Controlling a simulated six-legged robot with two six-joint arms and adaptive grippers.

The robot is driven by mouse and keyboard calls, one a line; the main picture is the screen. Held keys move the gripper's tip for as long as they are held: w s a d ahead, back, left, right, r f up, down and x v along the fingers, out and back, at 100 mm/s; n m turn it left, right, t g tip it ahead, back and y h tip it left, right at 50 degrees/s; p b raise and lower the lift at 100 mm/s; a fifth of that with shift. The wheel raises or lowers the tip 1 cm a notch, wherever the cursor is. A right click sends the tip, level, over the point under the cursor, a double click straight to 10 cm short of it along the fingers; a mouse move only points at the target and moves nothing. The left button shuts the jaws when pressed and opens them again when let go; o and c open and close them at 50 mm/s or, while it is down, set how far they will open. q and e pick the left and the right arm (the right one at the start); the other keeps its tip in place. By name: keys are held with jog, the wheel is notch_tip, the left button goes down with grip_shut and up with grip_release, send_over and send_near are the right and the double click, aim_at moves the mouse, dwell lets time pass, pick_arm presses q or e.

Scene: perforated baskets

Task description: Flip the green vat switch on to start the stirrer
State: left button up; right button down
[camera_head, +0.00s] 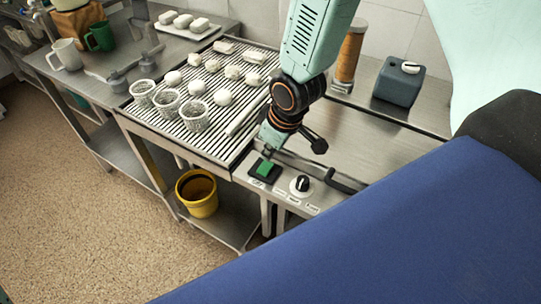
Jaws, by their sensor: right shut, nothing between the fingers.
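The green vat switch (264,168) is a small green rocker in a dark square frame on the front edge of the steel counter. My right gripper (269,151) comes down from above, shut and empty, with its tips just above and behind the switch. I cannot tell whether the tips touch the rocker or which way it is tipped. My left gripper is not in view.
A black-and-white knob (301,185) sits right of the switch. A slatted drain table (206,135) with white lumps and perforated baskets (194,114) stands left. A yellow bucket (197,192) is on the lower shelf. A grey box (398,82) stands at the back right.

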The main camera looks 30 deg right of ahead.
aim_at(265, 168)
notch_tip(265, 168, down, 2)
jog(key=shift+d+f, duration=0.1)
jog(key=shift+d, duration=0.05)
jog(key=shift+f, duration=0.15)
jog(key=shift+f, duration=0.1)
